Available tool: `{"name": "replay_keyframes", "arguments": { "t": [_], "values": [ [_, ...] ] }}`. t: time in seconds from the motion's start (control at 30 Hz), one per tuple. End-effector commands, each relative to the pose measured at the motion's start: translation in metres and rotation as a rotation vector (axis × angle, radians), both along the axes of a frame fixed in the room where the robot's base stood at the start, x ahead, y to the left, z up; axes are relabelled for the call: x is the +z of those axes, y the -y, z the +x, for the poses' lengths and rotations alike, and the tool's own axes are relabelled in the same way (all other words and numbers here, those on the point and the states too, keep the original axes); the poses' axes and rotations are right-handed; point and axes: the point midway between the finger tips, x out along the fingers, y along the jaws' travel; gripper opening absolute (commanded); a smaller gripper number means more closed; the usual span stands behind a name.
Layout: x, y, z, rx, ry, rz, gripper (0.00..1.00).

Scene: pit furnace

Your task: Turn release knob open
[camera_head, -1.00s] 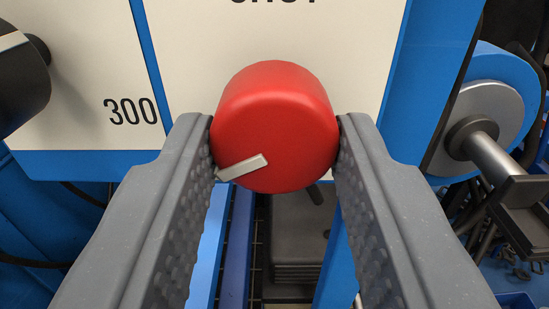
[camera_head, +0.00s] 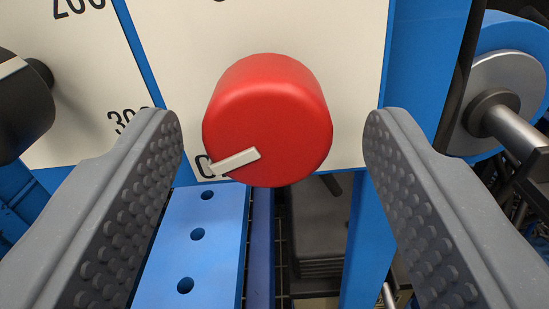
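The red release knob (camera_head: 268,115) sits on a white panel (camera_head: 345,60) in the middle of the view. Its light pointer mark (camera_head: 236,161) points to the lower left, toward lettering on the panel that the knob partly hides. My gripper (camera_head: 272,135) is open. One grey finger stands to the left of the knob and one to the right, with a clear gap on each side. Neither finger touches the knob.
A black knob (camera_head: 22,108) is at the left edge, beside a scale marked 200 and 300. A blue plate with holes (camera_head: 197,255) lies below the knob. A blue wheel with a metal shaft (camera_head: 505,95) is at the right.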

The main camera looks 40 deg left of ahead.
Motion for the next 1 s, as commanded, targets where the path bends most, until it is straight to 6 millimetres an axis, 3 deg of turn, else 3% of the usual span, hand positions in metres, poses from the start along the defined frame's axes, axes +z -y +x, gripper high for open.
{"name": "replay_keyframes", "arguments": {
  "t": [0.37, 1.0],
  "values": [
    [0.001, 0.006, -0.010, 0.001, -0.001, 0.000, 0.55],
    [0.000, 0.048, -0.079, 0.001, -0.004, -0.001, 0.55]
  ]
}}
